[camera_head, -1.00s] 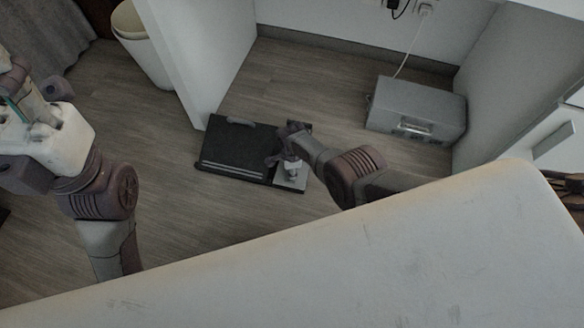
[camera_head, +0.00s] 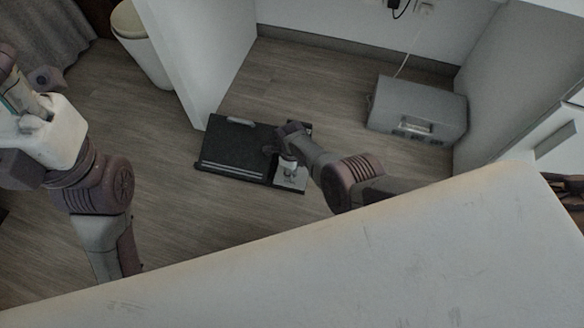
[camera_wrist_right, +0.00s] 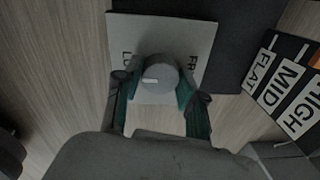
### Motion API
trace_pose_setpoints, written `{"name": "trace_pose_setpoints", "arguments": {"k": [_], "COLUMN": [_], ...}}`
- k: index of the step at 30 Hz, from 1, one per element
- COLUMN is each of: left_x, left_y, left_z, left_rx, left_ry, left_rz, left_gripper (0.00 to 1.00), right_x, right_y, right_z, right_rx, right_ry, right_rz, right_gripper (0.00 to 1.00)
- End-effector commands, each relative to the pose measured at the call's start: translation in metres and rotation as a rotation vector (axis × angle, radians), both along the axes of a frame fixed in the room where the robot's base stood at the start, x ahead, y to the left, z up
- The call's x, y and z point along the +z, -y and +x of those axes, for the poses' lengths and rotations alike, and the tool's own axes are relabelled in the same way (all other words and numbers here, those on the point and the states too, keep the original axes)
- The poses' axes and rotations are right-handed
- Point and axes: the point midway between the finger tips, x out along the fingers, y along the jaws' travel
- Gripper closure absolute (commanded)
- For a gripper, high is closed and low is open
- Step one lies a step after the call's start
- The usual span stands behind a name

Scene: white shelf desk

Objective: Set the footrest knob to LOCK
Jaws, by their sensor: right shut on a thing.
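The footrest (camera_head: 238,148) is a dark flat board on the floor, with a light grey plate (camera_head: 291,179) at its right end. In the right wrist view a round grey knob (camera_wrist_right: 160,70) sits on the plate (camera_wrist_right: 122,32). A white mark on the knob points left, toward a label starting "LO"; a label starting "FR" is on the right. Both labels are partly hidden. My right gripper (camera_head: 276,146) is shut on the knob, with teal-padded fingers (camera_wrist_right: 157,90) on either side of it. My left arm's end (camera_head: 42,82) is at the upper left; its jaws are unclear.
A sign with FLAT, MID and HIGH (camera_wrist_right: 287,80) lies beside the plate. A grey metal box (camera_head: 418,108) stands to the right, a white bin (camera_head: 142,45) to the left behind the white panel (camera_head: 205,50). The white desktop (camera_head: 330,265) fills the foreground.

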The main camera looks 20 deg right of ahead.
Motion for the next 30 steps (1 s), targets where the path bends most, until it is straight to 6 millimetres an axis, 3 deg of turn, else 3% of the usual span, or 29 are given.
{"name": "trace_pose_setpoints", "arguments": {"k": [11,12,16,30], "left_x": [0.0007,0.0006,0.0005,0.0003], "left_y": [0.0001,0.0002,0.0001,0.0003], "left_z": [0.0,0.0001,0.0,0.0003], "left_rx": [0.0,0.0,0.0,0.001], "left_ry": [0.001,0.001,0.002,0.003], "left_rz": [0.001,0.001,0.0,0.004], "left_gripper": [0.58,0.58,0.58,0.58], "right_x": [-0.0011,-0.0011,-0.0009,0.0042], "right_y": [0.0034,0.0034,0.0023,-0.0006], "right_z": [-0.0023,-0.0024,-0.0019,0.0001], "right_rx": [-0.005,-0.005,-0.004,-0.003], "right_ry": [-0.007,-0.007,-0.006,-0.001], "right_rz": [-0.005,-0.005,-0.004,-0.001], "right_gripper": [0.95,0.53,0.35,0.35]}}
